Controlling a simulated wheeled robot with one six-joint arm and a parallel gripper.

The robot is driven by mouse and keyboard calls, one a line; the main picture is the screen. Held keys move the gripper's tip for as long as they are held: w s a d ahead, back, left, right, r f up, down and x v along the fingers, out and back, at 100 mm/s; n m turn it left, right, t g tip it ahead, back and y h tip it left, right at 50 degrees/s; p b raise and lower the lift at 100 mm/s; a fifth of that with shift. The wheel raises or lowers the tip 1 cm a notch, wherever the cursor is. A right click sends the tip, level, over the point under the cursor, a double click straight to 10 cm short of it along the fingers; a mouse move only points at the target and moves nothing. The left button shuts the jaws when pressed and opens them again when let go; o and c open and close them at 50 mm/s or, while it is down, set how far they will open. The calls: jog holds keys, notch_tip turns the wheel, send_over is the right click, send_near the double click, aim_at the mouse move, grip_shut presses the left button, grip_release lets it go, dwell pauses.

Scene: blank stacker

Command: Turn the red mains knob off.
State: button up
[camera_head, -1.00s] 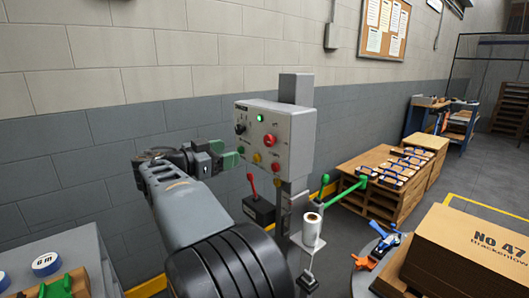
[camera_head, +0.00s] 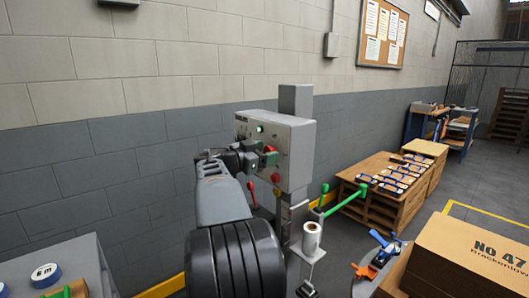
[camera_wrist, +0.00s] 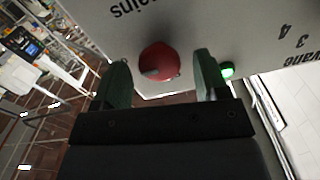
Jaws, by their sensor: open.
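The red mains knob (camera_wrist: 159,62) shows in the wrist view on the pale control panel (camera_wrist: 185,25), under an upside-down "mains" label. It is round, with a greyish patch at its lower left. My gripper (camera_wrist: 163,78) is open, with one dark green finger to each side of the knob and a gap visible at both sides. In the head view my gripper (camera_head: 268,157) is in front of the left face of the control box (camera_head: 297,145) and covers the area where the knob sits.
A green lamp (camera_wrist: 227,70) is lit beside the right finger. Below my gripper in the head view are another red control (camera_head: 275,178) and a red lever (camera_head: 251,187). A white roll (camera_head: 312,236) and a green bar (camera_head: 345,201) are to the lower right.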

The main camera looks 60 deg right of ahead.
jog(key=shift+d, duration=0.1)
jog(key=c, duration=0.9)
jog(key=shift+n+b, duration=0.4)
jog(key=shift+b, duration=0.05)
jog(key=n+b, duration=0.4)
jog(key=n, duration=0.3)
jog(key=shift+w+n, duration=0.1)
jog(key=shift+n, duration=0.2)
jog(key=n, duration=0.5)
jog(key=shift+w, duration=0.1)
jog(key=n+p, duration=0.1)
jog(key=n, duration=0.3)
jog(key=shift+f+n, duration=0.1)
jog(key=shift+n, duration=0.3)
